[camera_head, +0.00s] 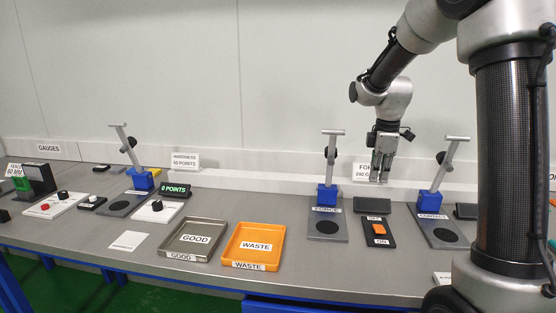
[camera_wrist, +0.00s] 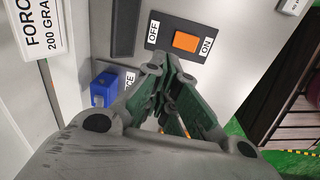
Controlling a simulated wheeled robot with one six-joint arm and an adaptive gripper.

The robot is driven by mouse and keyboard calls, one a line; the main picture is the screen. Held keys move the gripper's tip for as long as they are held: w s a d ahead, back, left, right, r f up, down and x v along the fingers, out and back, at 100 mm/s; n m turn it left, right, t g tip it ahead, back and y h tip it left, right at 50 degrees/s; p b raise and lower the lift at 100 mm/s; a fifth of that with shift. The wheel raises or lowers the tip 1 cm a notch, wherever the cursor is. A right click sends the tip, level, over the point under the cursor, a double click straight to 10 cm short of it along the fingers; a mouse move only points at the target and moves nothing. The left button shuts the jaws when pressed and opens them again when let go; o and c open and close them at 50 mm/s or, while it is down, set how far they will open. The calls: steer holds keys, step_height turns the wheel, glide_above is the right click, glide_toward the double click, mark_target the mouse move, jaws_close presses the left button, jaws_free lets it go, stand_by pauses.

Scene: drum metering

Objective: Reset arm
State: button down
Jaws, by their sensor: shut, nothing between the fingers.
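My gripper (camera_head: 380,166) hangs at the end of my arm, pointing down, above the back of the bench in the head view. Its fingers are together and empty; the wrist view also shows the closed fingers (camera_wrist: 166,78). Below it on the bench lies a black switch panel with an orange rocker (camera_head: 379,228) between OFF and ON labels. The rocker also shows in the wrist view (camera_wrist: 186,41). My gripper is apart from the panel and touches nothing that I can see.
An orange WASTE tray (camera_head: 276,228) and a grey GOOD tray (camera_head: 178,227) lie further left. A hardness display (camera_head: 175,190) reads 0 POINTS.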

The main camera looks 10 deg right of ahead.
steer(key=s+r+m+t, duration=0.1)
steer(key=s+m, duration=0.3)
steer(key=s, duration=0.5)
steer(key=s+a+r+m+t, duration=0.1)
steer(key=s+r+m, duration=0.3)
steer(key=s, duration=0.5)
steer(key=s+a+r+m+t, duration=0.1)
steer(key=s+r+m, duration=0.1)
steer(key=s+m, duration=0.4)
steer(key=s, duration=0.3)
steer(key=shift+s+a+r+t, duration=0.2)
steer(key=shift+s+a+t, duration=0.05)
steer(key=shift+s+t, duration=0.05)
